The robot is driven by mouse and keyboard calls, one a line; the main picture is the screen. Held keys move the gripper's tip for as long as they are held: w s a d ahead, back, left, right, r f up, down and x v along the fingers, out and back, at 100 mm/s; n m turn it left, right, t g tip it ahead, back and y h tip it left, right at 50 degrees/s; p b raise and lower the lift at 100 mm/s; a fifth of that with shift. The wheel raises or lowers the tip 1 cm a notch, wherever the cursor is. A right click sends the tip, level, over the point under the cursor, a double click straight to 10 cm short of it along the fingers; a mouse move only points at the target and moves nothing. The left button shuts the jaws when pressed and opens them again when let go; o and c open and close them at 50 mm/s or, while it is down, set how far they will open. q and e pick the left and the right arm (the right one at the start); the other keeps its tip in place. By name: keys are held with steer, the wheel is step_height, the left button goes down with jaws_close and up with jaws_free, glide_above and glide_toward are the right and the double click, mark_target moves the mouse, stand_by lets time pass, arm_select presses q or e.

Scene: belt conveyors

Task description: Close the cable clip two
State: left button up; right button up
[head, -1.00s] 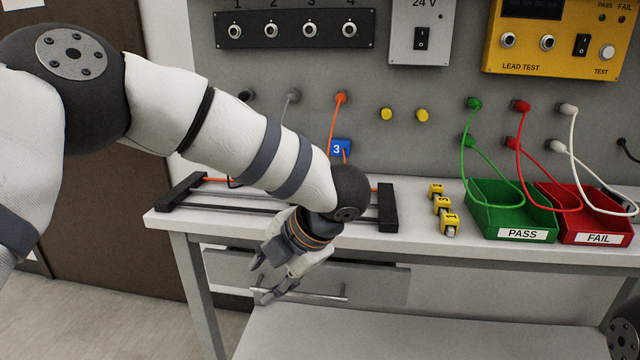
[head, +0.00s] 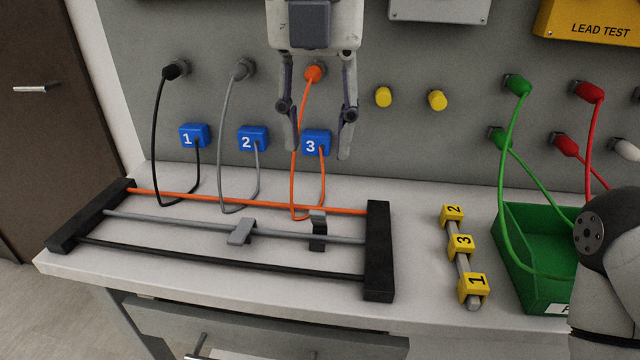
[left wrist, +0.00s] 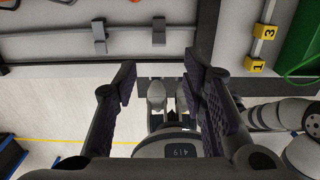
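I see no number on either, and cannot tell whether either is closed. Both show at the top of the left wrist view, grey (left wrist: 99,36) and dark (left wrist: 158,30). My left gripper (head: 318,148) is open and empty, fingers pointing down, overlapping blue block 3 in the head view; its spread fingers (left wrist: 163,85) show in the left wrist view. My right gripper is out of view.
The rack's black end blocks (head: 379,250) lie on the white bench. Blue blocks 1 (head: 194,136) and 2 (head: 253,138) hang on the back panel with looping cables. Yellow numbered markers (head: 463,243) and a green bin (head: 530,285) stand right. My right arm is at the right edge.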

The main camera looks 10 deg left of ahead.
mark_target(317, 211)
arm_select(q)
step_height(317, 211, down, 11)
steer(key=shift+s+r, duration=0.15)
steer(key=shift+r, duration=0.05)
jaws_close()
